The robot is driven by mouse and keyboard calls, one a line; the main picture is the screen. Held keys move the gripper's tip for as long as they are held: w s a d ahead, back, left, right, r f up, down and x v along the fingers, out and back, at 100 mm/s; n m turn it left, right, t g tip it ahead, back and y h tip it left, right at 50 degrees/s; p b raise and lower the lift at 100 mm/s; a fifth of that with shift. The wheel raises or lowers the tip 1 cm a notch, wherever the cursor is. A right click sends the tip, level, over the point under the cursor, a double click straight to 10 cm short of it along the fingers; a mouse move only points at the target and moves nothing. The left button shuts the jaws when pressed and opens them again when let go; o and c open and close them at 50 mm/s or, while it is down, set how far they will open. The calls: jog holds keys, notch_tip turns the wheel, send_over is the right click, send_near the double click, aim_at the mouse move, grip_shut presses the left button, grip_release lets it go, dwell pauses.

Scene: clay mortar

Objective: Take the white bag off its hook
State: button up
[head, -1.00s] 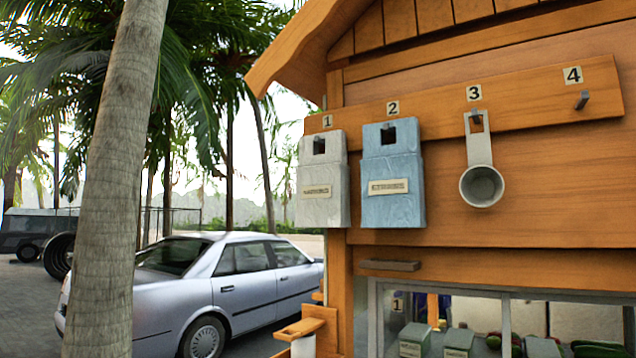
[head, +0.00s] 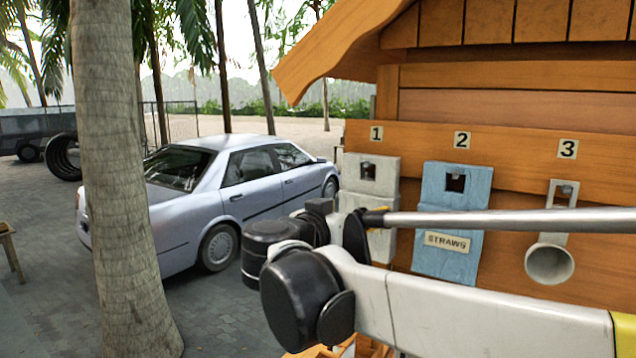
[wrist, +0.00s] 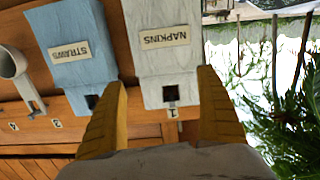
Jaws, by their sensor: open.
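The white bag (head: 384,172), labelled NAPKINS in the wrist view (wrist: 158,62), hangs on the hook (wrist: 170,96) under number 1. The hook shows through the square hole in the bag's top. My gripper (wrist: 162,80) is open, its two yellow fingers spread to either side of the bag's top in the wrist view, which sees the scene upside down. Nothing is held between them, and I cannot tell whether they touch the bag. In the head view my arm hides the bag's lower part and my fingertips.
A blue STRAWS bag (head: 456,190) hangs close beside the white one, under number 2. A grey scoop (head: 550,262) hangs under number 3. The wooden board (head: 510,160) backs them all. Open air lies left of the white bag; a tree trunk (head: 118,180) and car (head: 235,190) stand there.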

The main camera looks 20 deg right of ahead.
jog(key=p, duration=0.1)
send_near(370, 179)
jog(key=shift+m+t+h, duration=0.3)
jog(key=shift+h, duration=0.1)
jog(key=x, duration=0.4)
jog(key=shift+w+a+p, duration=0.15)
jog(key=shift+w+p, duration=0.15)
jog(key=shift+p, duration=0.1)
jog(key=p+x, duration=0.1)
jog(key=x, duration=0.5)
jog(key=shift+s+f+p, duration=0.1)
jog(key=shift+s+p, duration=0.15)
jog(key=shift+p, duration=0.05)
jog(key=shift+s, duration=0.15)
jog(key=shift+c, duration=0.3)
jog(key=c, duration=1.2)
